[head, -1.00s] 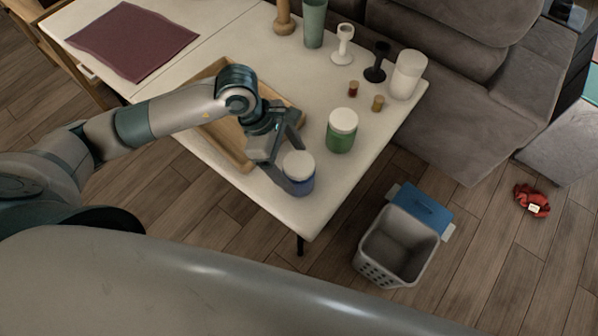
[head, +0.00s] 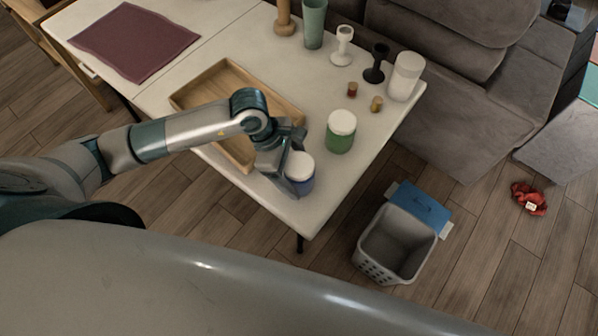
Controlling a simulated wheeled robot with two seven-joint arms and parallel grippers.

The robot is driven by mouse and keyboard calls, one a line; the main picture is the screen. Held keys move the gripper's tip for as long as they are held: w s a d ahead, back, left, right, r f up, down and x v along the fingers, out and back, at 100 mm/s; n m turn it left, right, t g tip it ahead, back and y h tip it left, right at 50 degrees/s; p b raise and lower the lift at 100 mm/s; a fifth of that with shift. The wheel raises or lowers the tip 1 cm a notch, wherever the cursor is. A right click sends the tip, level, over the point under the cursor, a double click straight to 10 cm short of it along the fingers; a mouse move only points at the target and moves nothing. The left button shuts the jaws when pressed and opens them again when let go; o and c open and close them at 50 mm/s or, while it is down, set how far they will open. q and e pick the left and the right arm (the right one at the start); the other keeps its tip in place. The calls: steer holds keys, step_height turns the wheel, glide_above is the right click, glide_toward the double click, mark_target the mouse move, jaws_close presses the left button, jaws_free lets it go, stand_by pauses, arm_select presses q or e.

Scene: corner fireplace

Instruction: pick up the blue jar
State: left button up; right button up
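The blue jar (head: 304,186) with a white lid stands upright on the white table near its front corner. My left gripper (head: 297,162) is low beside the jar, coming from the left. Its fingers look spread, one on the far side of the jar and one on the near left side. The hand and fingers hide part of the jar's left side, and I cannot see clear contact. My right gripper is not in view.
A green jar (head: 340,139) with a white lid stands behind and right of the blue jar. A wooden tray (head: 205,88) lies partly under my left arm. Two small jars, goblets and a white cylinder (head: 405,76) stand farther back. A grey basket (head: 392,246) is on the floor.

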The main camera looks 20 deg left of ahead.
arm_select(q)
steer(key=shift+x, duration=0.85)
steer(key=shift+r, duration=0.1)
steer(key=c, duration=1.2)
